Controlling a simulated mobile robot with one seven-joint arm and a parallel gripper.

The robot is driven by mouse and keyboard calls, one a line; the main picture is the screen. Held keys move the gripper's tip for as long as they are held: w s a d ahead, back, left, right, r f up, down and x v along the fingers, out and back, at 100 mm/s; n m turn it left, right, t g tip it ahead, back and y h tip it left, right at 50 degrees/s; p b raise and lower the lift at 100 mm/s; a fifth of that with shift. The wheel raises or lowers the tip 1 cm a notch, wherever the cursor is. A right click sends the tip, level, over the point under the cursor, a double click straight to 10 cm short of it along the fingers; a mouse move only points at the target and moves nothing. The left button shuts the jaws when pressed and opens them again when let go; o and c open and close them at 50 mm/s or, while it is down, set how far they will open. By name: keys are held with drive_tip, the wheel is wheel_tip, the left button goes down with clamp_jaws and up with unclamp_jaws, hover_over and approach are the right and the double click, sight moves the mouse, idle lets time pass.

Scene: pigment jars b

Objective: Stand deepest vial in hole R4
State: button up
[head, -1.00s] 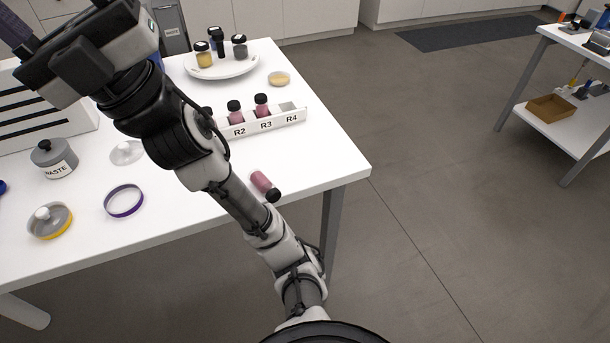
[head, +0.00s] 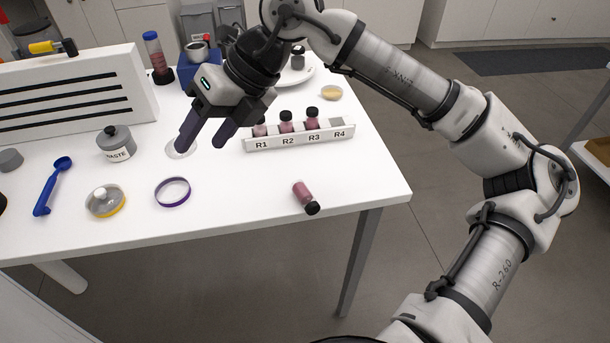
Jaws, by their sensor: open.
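A white rack (head: 290,142) with labels R1 to R4 stands on the table. Vials with black caps and pink contents stand at R1 (head: 260,130), R2 (head: 286,126) and R3 (head: 313,119); the R4 place (head: 341,124) holds no vial. Another vial (head: 302,194), deep pink with a black cap, lies on its side on the table in front of the rack, its cap toward the front edge. My gripper (head: 202,145) is open and empty, above the table to the left of the rack, fingers pointing down.
A clear round dish (head: 181,149) lies under my gripper. A purple ring (head: 173,191), a yellow-rimmed dish (head: 105,202), a grey WASTE jar (head: 117,144) and a blue scoop (head: 52,186) lie to the left. A white plate (head: 297,78) with jars is behind, partly hidden by my arm.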

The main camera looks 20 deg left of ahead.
drive_tip(key=w+d+f+m+t+h, duration=0.4)
drive_tip(key=w+d+h, duration=0.2)
drive_tip(key=w+d, duration=0.45)
drive_tip(key=p, duration=0.2)
hover_over(304, 190)
drive_tip(key=f, duration=0.8)
drive_tip(key=shift+d, duration=0.25)
drive_tip(key=shift+a+f+p, duration=0.15)
drive_tip(key=shift+f+p, duration=0.4)
drive_tip(key=shift+f, duration=0.85)
drive_tip(key=shift+a+f+p, duration=0.1)
drive_tip(key=shift+f+p, duration=0.4)
drive_tip(key=shift+f, duration=0.85)
drive_tip(key=shift+c, duration=0.3)
drive_tip(key=c, duration=1)
